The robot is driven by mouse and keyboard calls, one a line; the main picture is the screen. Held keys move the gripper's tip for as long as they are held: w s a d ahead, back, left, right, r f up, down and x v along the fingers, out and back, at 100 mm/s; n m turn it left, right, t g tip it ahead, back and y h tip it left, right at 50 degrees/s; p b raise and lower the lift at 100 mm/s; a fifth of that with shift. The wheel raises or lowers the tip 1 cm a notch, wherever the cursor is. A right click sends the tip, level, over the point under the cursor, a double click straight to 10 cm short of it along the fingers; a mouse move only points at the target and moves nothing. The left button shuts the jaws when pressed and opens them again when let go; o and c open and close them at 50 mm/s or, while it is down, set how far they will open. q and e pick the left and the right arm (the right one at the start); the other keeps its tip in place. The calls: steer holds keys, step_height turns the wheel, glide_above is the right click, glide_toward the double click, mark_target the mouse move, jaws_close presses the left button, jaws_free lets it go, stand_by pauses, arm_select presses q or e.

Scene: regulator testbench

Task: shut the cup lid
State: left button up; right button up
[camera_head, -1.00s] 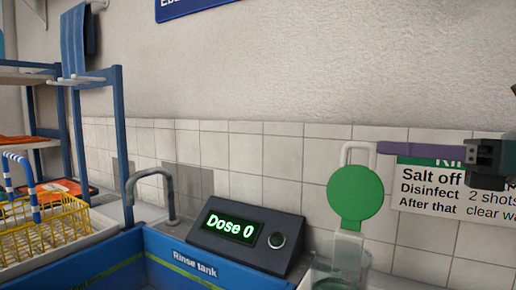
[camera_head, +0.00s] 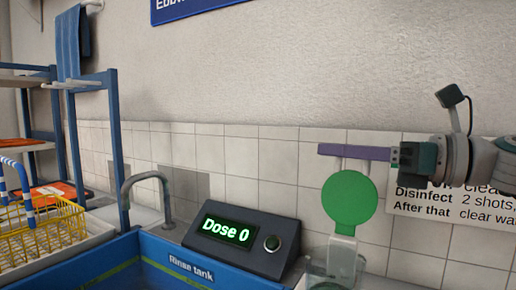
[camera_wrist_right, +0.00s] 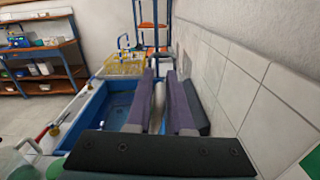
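The cup (camera_head: 320,268) is clear and stands at the lower right of the head view, its bottom cut off. Its round green lid (camera_head: 349,203) stands open, upright above the rim. My right gripper (camera_head: 321,150) comes in from the right, level, just above the green disc. In the right wrist view its two fingers (camera_wrist_right: 160,76) have a gap between them. I cannot tell whether they touch the loop. My left gripper is not in view.
A dosing box (camera_head: 240,243) reading "Dose 0" stands left of the cup. Beyond it are a blue rinse tank (camera_head: 195,268), a tap (camera_head: 167,195) and a yellow basket (camera_head: 45,220). The tiled wall (camera_head: 285,160) with a sign (camera_head: 445,225) stands close behind.

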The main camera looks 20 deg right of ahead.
jaws_close()
stand_by(1.0)
